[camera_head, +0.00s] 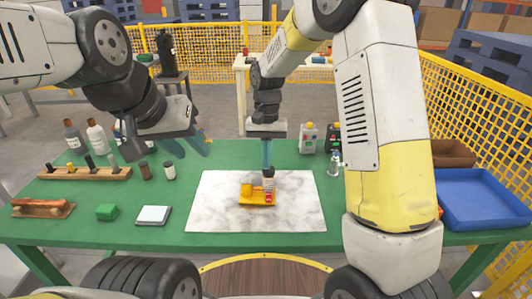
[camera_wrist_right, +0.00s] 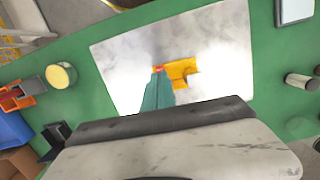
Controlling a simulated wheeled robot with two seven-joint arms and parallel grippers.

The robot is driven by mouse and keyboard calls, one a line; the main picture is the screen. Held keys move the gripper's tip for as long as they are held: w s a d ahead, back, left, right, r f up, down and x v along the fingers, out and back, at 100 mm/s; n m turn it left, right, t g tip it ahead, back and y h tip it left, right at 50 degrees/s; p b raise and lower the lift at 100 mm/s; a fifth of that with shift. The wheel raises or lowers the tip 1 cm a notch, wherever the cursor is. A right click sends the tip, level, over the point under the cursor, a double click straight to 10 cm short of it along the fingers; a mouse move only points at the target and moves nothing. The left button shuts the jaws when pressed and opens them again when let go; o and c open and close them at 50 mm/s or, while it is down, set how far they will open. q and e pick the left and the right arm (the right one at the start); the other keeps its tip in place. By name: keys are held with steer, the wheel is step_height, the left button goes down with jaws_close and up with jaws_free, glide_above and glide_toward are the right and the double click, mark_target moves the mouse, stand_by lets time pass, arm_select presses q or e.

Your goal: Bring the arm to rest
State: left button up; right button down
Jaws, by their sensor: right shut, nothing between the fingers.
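My right gripper (camera_head: 268,170) points straight down over the white marbled mat, its teal fingers together and empty. In the right wrist view the fingertips (camera_wrist_right: 157,75) overlap the edge of a small yellow part (camera_wrist_right: 182,72). My left gripper (camera_head: 203,143) hangs over the back left of the table, fingers apart and empty, away from the yellow part.
The mat (camera_head: 215,215) lies on the green table (camera_head: 150,234). A wooden rack (camera_head: 85,173), bottles (camera_head: 96,138), a green block (camera_head: 107,212) and a white pad (camera_head: 153,215) stand left. A blue tray (camera_head: 484,205) and brown bin (camera_head: 452,154) are right. Small containers (camera_head: 309,139) stand behind.

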steer(key=s+d+r+t+y, duration=0.1)
steer(key=s+d+r+t, duration=0.3)
steer(key=s+r, duration=0.5)
steer(key=s+d+r+n+t+y, duration=0.1)
steer(key=s+d+r+t, duration=0.2)
steer(key=s+d+r, duration=0.5)
steer(key=s+d, duration=0.1)
steer(key=s, duration=0.2)
steer(key=shift+s+d+r+t, duration=0.2)
steer(key=shift+d+r+t, duration=0.05)
steer(key=shift+r+t, duration=0.15)
